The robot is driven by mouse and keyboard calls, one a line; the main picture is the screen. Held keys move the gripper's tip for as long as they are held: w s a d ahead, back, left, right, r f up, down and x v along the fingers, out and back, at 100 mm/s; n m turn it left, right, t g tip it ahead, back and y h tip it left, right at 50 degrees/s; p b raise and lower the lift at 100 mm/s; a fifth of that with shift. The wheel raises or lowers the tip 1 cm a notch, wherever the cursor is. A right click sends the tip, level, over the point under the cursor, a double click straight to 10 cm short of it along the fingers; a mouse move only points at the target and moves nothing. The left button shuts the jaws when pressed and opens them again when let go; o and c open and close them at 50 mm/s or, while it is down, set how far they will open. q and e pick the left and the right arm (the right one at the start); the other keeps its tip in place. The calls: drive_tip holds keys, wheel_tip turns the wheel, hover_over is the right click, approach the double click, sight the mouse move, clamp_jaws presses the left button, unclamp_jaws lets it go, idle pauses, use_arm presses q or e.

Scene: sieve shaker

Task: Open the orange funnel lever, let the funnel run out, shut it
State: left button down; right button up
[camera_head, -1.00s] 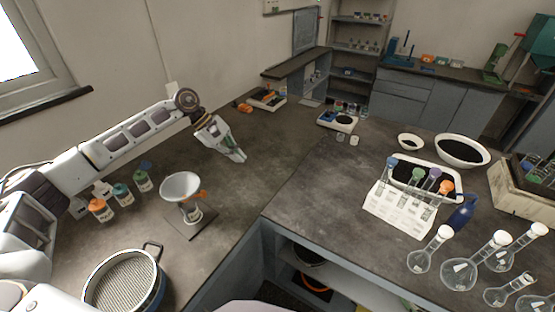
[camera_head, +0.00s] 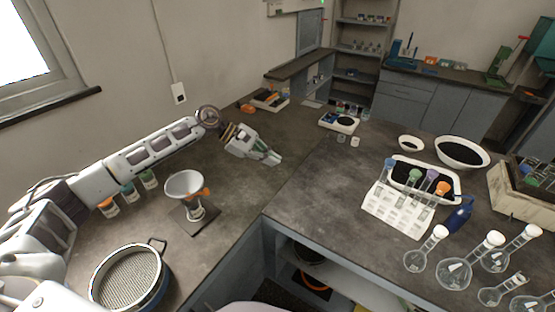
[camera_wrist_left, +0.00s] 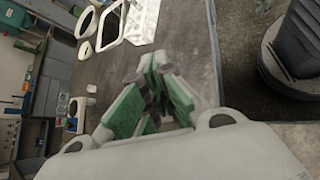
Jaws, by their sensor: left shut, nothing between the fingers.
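The white funnel (camera_head: 184,184) stands on a small stand with a dark base plate (camera_head: 193,222) on the left part of the bench. Its orange lever (camera_head: 203,192) shows at the right of the funnel's neck. A small vessel (camera_head: 195,211) is below the funnel's outlet. My left gripper (camera_head: 276,158) is to the right of and beyond the funnel, well apart from it, over the bench. Its green-padded fingers are closed and empty; they also show in the left wrist view (camera_wrist_left: 152,80). The funnel is not in the wrist view. My right gripper is not in view.
A round sieve (camera_head: 130,276) is at the front left. On the right are a tube rack (camera_head: 398,208), several flasks (camera_head: 455,272) and dark-filled bowls (camera_head: 462,151). The bench middle is clear.

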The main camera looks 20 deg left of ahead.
use_arm(q)
drive_tip(key=shift+s+d+r+n+h, duration=0.1)
drive_tip(key=shift+d+r+n+h, duration=0.05)
drive_tip(key=shift+d, duration=0.4)
drive_tip(key=shift+s+d+r+n+h, duration=0.1)
drive_tip(key=shift+d+n+h, duration=0.05)
drive_tip(key=shift+d, duration=0.4)
